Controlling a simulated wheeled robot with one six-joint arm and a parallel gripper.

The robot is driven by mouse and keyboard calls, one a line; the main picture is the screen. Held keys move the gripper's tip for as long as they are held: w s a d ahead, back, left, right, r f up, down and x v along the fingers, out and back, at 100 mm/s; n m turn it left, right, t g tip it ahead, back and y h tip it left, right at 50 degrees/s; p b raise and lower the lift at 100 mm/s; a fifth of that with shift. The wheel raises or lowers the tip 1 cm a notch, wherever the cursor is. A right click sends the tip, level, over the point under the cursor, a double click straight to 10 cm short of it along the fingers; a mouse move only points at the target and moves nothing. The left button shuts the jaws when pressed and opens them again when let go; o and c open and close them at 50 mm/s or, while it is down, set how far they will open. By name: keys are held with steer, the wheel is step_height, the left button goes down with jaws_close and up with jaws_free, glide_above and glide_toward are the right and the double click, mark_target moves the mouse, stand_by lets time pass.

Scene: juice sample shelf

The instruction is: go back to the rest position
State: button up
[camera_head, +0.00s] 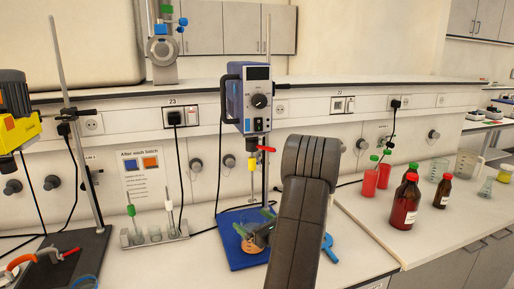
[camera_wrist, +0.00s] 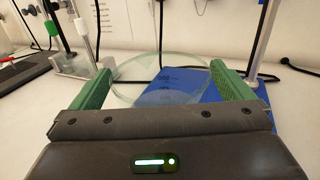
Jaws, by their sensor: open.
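My arm crosses the middle of the head view, and its dark forearm hides part of the bench. Whether the fingers touch the glass I cannot tell. The beaker stands on or just above a blue base plate (camera_wrist: 222,88); the plate also shows in the head view (camera_head: 239,260). My forearm partly covers the gripper and beaker there.
A blue overhead stirrer (camera_head: 248,98) hangs on a rod above the plate. A sample rack (camera_head: 155,235) stands left, beside a dark stand base (camera_head: 72,258). Brown bottles (camera_head: 404,203) and red cups (camera_head: 370,182) stand right. A blue clamp (camera_head: 328,247) lies near my arm.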

steer(key=b+v, duration=0.3)
steer(key=v, duration=1)
steer(key=p+x, duration=0.3)
steer(key=x, duration=1)
steer(key=shift+a+r+p, duration=0.1)
steer(key=shift+p, duration=0.25)
steer(key=shift+w+r+p, duration=0.15)
steer(key=shift+r+p, duration=0.15)
steer(key=shift+p, duration=0.2)
steer(key=s, duration=0.1)
steer(key=s+d, duration=0.1)
steer(key=s, duration=0.1)
steer(key=shift+f, duration=0.1)
